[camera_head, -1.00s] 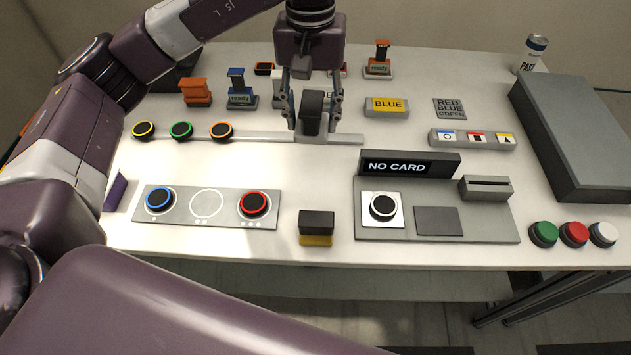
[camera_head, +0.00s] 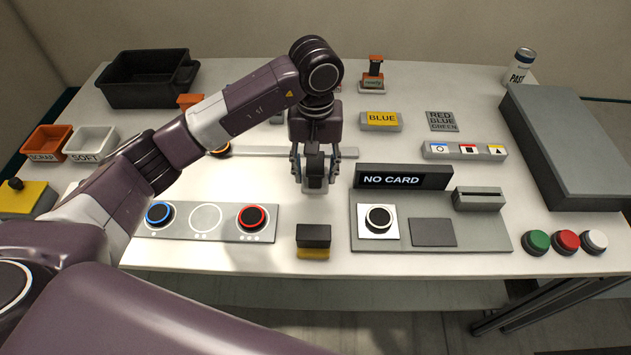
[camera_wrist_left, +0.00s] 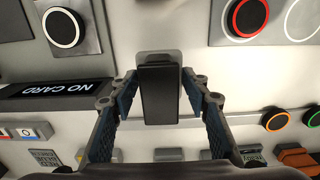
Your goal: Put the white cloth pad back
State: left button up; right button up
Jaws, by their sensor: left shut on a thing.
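My left gripper (camera_head: 313,172) points down over the middle of the table and is shut on a black handle block. The block has a pale grey-white base that looks like the white cloth pad (camera_head: 315,187). In the left wrist view the black handle sits between the fingers of the left gripper (camera_wrist_left: 160,95), with the pale pad (camera_wrist_left: 160,57) showing past its end. Whether the pad touches the table is unclear. A similar black-topped block with a yellow base (camera_head: 313,252) stands nearer the front edge. My right gripper is not in view.
A grey plate (camera_head: 205,236) with blue-ringed and red-ringed pucks lies left. The NO CARD panel (camera_head: 404,179) stands right. A grey rail (camera_head: 265,152) runs behind. SCRAP (camera_head: 44,154) and SOFT (camera_head: 92,152) bins and a black tray (camera_head: 150,104) are at the left.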

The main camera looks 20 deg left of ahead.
pick_arm(q)
jog(key=shift+f+p, duration=0.6)
jog(key=shift+f, duration=2.15)
jog(key=shift+f, duration=0.1)
jog(key=o, duration=1)
